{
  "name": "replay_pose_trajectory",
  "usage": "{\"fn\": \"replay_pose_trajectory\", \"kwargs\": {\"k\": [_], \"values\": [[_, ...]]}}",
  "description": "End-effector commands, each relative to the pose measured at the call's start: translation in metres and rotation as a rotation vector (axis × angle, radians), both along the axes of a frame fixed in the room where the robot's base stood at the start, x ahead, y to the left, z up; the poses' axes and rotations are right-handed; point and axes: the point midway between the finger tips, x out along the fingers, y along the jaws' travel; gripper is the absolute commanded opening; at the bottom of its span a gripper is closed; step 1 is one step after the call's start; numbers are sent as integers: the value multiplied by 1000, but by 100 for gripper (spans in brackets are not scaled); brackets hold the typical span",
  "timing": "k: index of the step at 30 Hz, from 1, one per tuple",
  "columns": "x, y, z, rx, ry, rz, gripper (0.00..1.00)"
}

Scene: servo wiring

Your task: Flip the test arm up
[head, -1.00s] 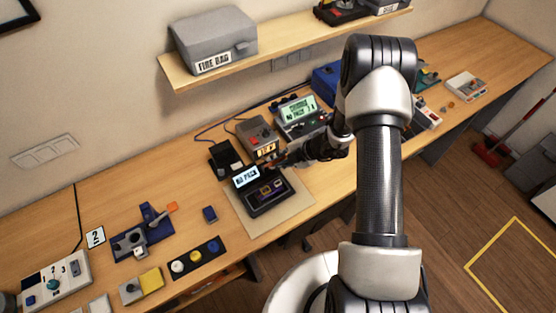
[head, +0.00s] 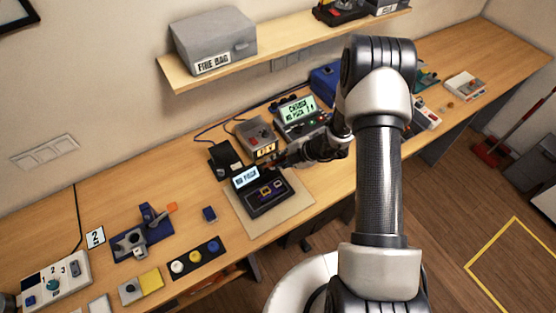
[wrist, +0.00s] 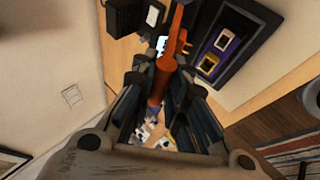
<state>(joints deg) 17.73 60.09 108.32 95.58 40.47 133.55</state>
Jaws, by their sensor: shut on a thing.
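The orange test arm (wrist: 172,45) runs as a bar between my gripper's fingers in the wrist view. My gripper (wrist: 164,72) is shut on it. The dark tester (head: 268,193) lies on a beige mat on the bench, its lit screen (head: 245,177) reading what looks like "NO PACK". Its dark panel with yellow and purple parts (wrist: 222,45) is at the upper right in the wrist view. In the head view my gripper (head: 281,165) is just behind the tester, and the test arm there is mostly hidden and too small to judge its angle.
A grey box with a small lit display (head: 256,135) and a green-screened unit (head: 299,112) stand close behind my gripper. A black block (head: 226,158) is left of them. A blue fixture (head: 146,235) and a button strip (head: 195,258) lie to the left. A shelf hangs above.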

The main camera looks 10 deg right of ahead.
Motion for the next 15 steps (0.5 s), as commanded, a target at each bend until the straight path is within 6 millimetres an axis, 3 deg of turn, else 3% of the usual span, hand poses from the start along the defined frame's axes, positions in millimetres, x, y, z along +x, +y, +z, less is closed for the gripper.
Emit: {"fn": "replay_pose_trajectory", "kwargs": {"k": [2, 3, 12, 15], "values": [[2, 0, 3, 3, -6, 0, 0], [2, 0, 3, 3, -6, 0, 14], [1, 0, 1, 1, -3, 0, 34], [1, 0, 1, 1, -2, 0, 35]]}}
